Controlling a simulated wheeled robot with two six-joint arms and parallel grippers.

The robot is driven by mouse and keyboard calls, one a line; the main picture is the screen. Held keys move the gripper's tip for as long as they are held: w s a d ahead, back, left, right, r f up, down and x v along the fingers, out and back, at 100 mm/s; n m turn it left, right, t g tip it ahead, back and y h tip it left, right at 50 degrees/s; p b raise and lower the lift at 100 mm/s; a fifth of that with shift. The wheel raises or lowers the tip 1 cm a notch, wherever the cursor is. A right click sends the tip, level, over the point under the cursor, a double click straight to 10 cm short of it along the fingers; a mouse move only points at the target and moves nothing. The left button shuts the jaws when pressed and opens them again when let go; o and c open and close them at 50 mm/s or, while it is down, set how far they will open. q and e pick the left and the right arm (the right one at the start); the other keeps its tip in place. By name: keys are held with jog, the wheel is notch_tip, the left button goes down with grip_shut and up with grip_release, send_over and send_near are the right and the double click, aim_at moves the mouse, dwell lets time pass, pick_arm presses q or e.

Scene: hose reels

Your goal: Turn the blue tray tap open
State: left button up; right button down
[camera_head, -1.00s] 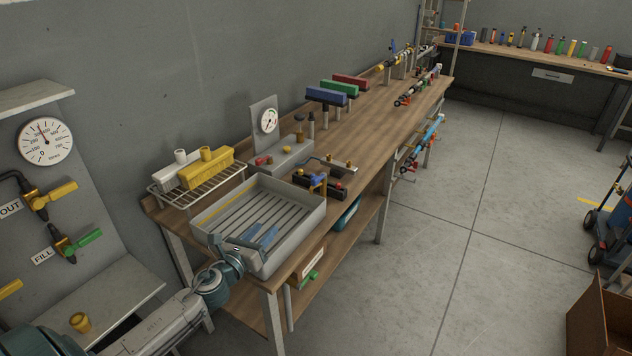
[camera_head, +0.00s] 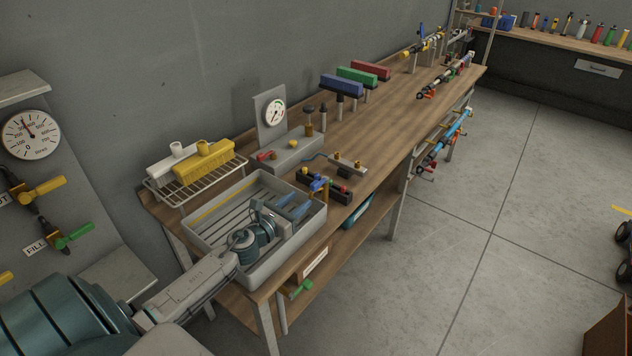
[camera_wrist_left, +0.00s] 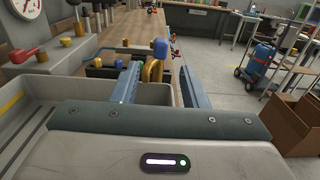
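The blue tray tap (camera_head: 319,185) has a blue handle on a brass body, at the right rim of the grey tray (camera_head: 315,226). In the left wrist view the tap (camera_wrist_left: 160,48) stands upright in the gap between my fingers, seemingly just beyond their tips. My left gripper (camera_head: 300,207) is over the tray, its blue fingers pointing at the tap. It also shows in the wrist view (camera_wrist_left: 158,72), open with nothing held. I cannot tell whether a finger touches the tap. My right gripper is not in view.
A wire rack (camera_head: 213,182) with a yellow block (camera_head: 205,160) stands behind the tray. A gauge stand (camera_head: 272,113) and a dark block (camera_head: 342,190) with small knobs are close by. A green-handled valve (camera_head: 300,289) hangs below the bench edge. Open floor lies right.

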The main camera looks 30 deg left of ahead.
aim_at(312, 190)
pick_arm(q)
jog(key=w, duration=0.2)
jog(key=w+p, duration=0.1)
jog(key=w, duration=0.4)
jog(key=shift+w+d+p, duration=0.2)
jog(key=shift+d+p, duration=0.1)
jog(key=shift+p, duration=0.1)
jog(key=shift+w, duration=0.4)
jog(key=shift+c, duration=0.4)
grip_shut()
